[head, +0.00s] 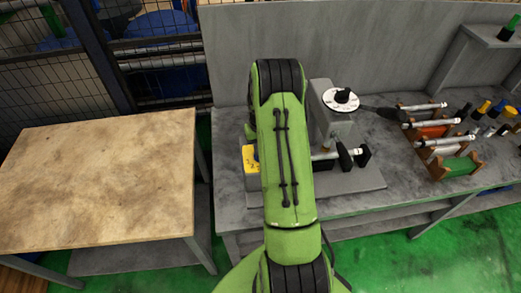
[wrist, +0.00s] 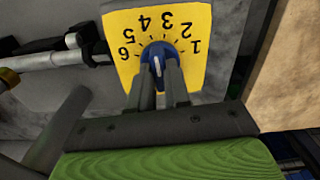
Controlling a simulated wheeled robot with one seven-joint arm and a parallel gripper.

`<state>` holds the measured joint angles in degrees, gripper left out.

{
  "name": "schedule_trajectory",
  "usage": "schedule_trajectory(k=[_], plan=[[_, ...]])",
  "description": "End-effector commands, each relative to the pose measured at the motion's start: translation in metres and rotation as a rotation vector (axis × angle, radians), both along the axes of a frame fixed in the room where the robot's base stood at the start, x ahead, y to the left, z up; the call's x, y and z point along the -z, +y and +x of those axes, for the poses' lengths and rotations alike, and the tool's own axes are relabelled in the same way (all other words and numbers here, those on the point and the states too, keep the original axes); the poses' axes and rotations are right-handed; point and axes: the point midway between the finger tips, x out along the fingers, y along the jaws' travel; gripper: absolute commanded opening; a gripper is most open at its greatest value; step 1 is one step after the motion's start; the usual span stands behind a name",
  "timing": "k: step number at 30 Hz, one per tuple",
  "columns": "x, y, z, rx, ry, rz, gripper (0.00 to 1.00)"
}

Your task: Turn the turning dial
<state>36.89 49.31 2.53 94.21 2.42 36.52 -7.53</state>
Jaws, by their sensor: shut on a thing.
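The turning dial (wrist: 157,52) is a blue round knob with a pale pointer mark, on a yellow plate (wrist: 205,30) numbered 1 to 6. In the wrist view the numbers appear upside down. My gripper (wrist: 160,72) has its two fingers closed on the knob, one on each side. In the head view my green arm covers the dial and my gripper; only the left part of the yellow plate (head: 250,160) shows beside the arm. I cannot tell exactly which number the pointer faces.
The grinder (head: 335,125) has a white disc with a black knob (head: 342,96) on top. Racks with cylindrical parts (head: 440,140) stand on the grey bench (head: 385,190) at the right. A wooden-topped table (head: 95,185) stands at the left, bare. A wire fence (head: 60,80) stands behind.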

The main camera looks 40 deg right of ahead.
Motion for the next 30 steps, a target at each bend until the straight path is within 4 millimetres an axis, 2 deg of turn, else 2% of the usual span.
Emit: schedule_trajectory(k=[11, 25, 26, 30], plan=[[0.0002, -0.0002, 0.0009, -0.155, -0.003, -0.001, 0.0], [-0.0006, -0.0003, 0.0006, -0.172, -0.002, -0.001, 0.0], [-0.0007, -0.0004, 0.0005, -0.172, -0.002, -0.001, 0.18], [-0.0006, -0.0003, 0.0004, -0.171, -0.002, -0.001, 0.4]])
